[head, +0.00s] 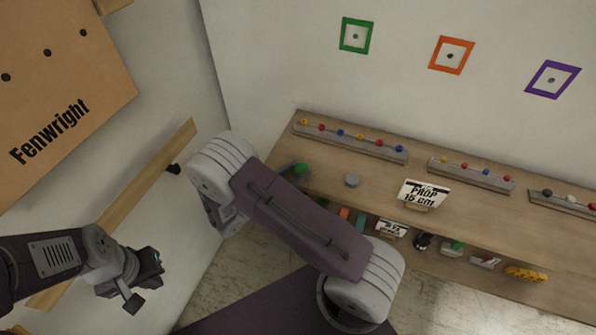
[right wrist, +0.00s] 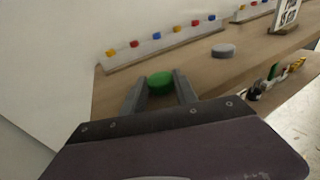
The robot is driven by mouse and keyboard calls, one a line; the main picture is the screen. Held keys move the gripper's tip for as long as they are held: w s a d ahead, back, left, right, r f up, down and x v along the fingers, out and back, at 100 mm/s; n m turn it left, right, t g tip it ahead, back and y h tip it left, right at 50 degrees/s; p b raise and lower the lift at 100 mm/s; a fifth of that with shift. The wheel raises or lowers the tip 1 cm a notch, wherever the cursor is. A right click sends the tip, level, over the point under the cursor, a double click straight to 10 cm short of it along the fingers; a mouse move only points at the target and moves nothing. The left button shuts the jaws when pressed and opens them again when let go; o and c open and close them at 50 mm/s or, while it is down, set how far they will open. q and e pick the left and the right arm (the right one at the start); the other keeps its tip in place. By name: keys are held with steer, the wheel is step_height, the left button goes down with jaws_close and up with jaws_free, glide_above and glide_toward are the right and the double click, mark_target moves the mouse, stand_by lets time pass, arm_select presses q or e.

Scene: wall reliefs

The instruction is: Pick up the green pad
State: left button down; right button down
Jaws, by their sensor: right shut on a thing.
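The green pad (right wrist: 160,83) is a round green piece between the two grey fingers of my right gripper (right wrist: 160,92) in the right wrist view. The right gripper is shut on it. In the head view a bit of the green pad (head: 301,168) shows at the left end of the wooden shelf (head: 330,180), partly hidden by my right gripper (head: 294,172). I cannot tell whether it touches the shelf top. My left gripper (head: 150,275) is at the lower left, away from the shelf; its fingers are too unclear to judge.
A grey round pad (head: 352,180) lies on the shelf. Behind it is a rail with coloured knobs (head: 350,142). A "PROP 15 cm" sign (head: 423,194) stands further right. Small items fill a lower shelf. Green (head: 356,36), orange (head: 452,55) and purple (head: 553,79) frames are on the wall.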

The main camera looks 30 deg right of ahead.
step_height(320, 180, up, 4)
steer(key=shift+s+r, duration=0.1)
steer(key=s+d+r+p, duration=0.3)
steer(key=s+r, duration=0.3)
steer(key=s, duration=0.4)
steer(key=shift+s+d+r, duration=0.2)
steer(key=shift+s+d, duration=0.2)
steer(key=shift+d, duration=0.05)
